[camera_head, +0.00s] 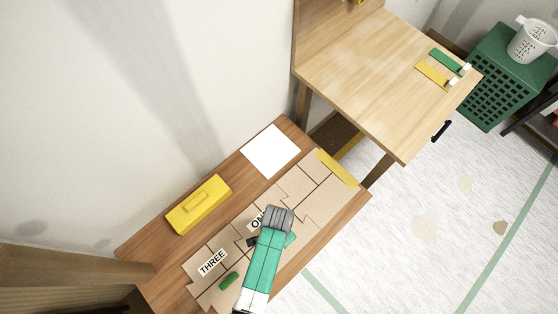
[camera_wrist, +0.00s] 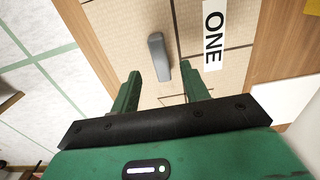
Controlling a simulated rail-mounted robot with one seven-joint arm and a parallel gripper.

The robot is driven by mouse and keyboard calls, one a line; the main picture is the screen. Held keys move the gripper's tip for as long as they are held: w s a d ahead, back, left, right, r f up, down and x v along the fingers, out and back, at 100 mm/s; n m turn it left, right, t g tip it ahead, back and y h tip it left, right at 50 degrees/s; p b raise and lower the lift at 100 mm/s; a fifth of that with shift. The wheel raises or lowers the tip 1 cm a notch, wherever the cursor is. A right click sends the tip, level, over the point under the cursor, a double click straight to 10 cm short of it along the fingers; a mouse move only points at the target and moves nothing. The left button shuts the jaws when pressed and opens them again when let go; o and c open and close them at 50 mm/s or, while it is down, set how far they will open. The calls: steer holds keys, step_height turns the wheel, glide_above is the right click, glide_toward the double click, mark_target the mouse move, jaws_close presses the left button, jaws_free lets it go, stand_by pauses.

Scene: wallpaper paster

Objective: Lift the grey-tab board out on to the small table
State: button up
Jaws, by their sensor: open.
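The grey tab (camera_wrist: 158,57) stands up from a tan board (camera_wrist: 238,62) beside the white ONE label in the wrist view. In the head view the ONE label (camera_head: 257,220) shows, but my arm hides the tab. My gripper (camera_wrist: 161,82) is open and empty, its two green fingers over the board on the near side of the tab. The tab is ahead of the gap between the fingers, and I cannot tell the height left. A pale wooden table (camera_head: 365,80) stands at the upper right of the head view.
The boards lie on a brown wooden top (camera_head: 150,248) against the wall. A yellow box (camera_head: 198,204), a white sheet (camera_head: 270,151), a THREE label (camera_head: 212,262) and a green tab (camera_head: 228,281) are near. Green and yellow strips (camera_head: 432,74) lie on the pale table; its middle is clear.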

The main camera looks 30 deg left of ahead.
step_height(320, 180, down, 4)
steer(key=shift+w+f+b, duration=0.1)
steer(key=shift+f+b, duration=0.05)
steer(key=shift+b, duration=0.45)
steer(key=shift+c, duration=0.3)
jaws_close()
steer(key=c, duration=0.7)
jaws_free()
jaws_close()
